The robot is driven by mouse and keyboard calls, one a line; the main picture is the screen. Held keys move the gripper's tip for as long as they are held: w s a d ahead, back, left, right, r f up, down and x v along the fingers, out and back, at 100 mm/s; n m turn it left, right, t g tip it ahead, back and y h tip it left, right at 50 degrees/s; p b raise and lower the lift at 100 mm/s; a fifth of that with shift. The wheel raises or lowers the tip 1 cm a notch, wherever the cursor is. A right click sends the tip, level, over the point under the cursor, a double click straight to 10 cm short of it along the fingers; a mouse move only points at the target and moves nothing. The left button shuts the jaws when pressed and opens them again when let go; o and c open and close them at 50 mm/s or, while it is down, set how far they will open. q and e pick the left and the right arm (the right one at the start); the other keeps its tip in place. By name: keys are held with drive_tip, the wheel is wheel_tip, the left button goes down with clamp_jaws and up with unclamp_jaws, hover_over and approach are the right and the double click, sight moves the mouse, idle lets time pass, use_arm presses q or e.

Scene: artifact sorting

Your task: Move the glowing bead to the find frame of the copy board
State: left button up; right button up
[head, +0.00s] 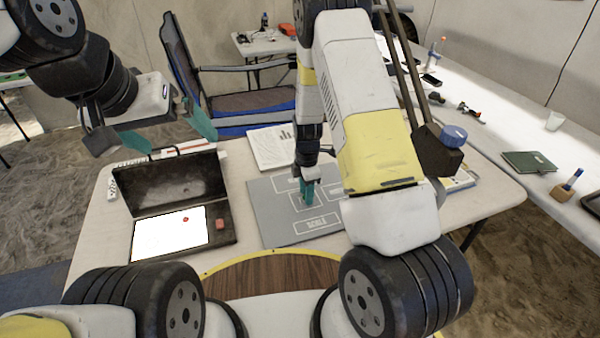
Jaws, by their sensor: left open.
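The grey copy board (270,228) lies on the table with white outlined frames; the one nearest me reads "SCALE", the other labels are partly hidden by my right arm. A small red bead (186,219) lies on the bright white panel (160,234) of an open dark case; it is the likely glowing bead. My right gripper (306,192) points down over the middle of the board, its teal fingertips close together at a central frame. I cannot make out whether anything is between them. My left gripper (152,135) is open and empty above and behind the case.
The case's dark lid (170,183) stands raised behind the panel. A red button-like spot (220,224) is on the case's right edge. A white sheet with a chart (270,147) lies behind the board. A folding chair (245,103) stands beyond the table. A side table (480,125) runs along the right.

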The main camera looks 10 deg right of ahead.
wheel_tip(320, 180, up, 22)
drive_tip(key=s+m+t+y, duration=0.1)
drive_tip(key=s+m, duration=0.2)
drive_tip(key=m, duration=0.1)
drive_tip(key=s+d+r+m+t, duration=0.1)
drive_tip(key=s+r+m+t, duration=0.1)
drive_tip(key=s+r+m, duration=0.5)
drive_tip(key=s+d+r+m+t+y, duration=0.1)
drive_tip(key=s+r+m+t, duration=0.2)
drive_tip(key=s+r+m, duration=0.5)
drive_tip(key=s+r, duration=0.1)
drive_tip(key=s, duration=0.4)
drive_tip(key=shift+s+d+r+m, duration=0.15)
drive_tip(key=shift+d+r+m, duration=0.15)
drive_tip(key=shift+r, duration=0.1)
idle(0.5)
